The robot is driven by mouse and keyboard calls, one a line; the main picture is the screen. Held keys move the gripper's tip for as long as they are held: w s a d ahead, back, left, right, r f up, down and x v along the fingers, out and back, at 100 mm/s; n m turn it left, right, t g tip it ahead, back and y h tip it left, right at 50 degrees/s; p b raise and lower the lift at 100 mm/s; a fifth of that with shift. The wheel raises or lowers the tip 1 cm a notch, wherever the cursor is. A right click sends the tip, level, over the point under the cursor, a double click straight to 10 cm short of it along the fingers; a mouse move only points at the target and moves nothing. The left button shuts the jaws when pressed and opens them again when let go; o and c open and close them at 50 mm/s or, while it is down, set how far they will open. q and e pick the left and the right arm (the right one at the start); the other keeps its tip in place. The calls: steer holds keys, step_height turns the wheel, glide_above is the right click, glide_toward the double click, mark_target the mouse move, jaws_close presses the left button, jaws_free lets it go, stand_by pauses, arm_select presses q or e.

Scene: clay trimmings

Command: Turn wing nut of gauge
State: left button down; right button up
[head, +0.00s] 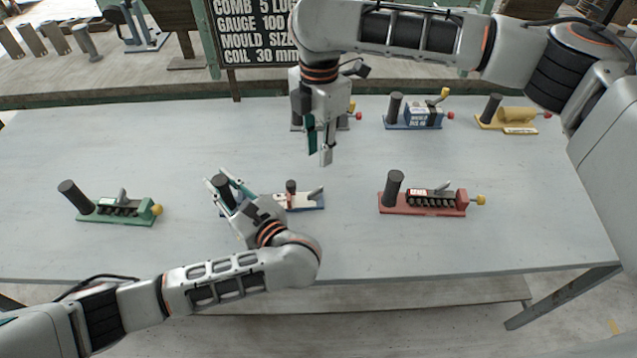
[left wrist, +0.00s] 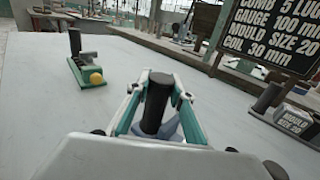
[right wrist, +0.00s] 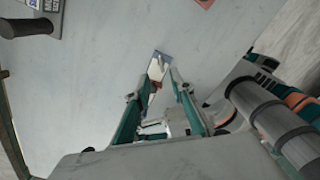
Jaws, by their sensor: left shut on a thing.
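My right gripper (head: 320,158) is open and empty, pointing down above the table behind the gauge. The right wrist view shows the gauge (right wrist: 159,66) beyond the fingertips.
A green fixture (head: 115,212) stands left and a red one (head: 425,203) right. Blue (head: 415,116) and yellow (head: 507,119) fixtures stand at the back; another is partly hidden behind my right gripper. A dark sign (head: 255,30) stands behind the table (head: 480,255). Its front strip is clear.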

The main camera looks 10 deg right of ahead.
mark_target(319, 188)
step_height(319, 188, down, 12)
steer(key=shift+r, duration=0.2)
stand_by(0.4)
jaws_close()
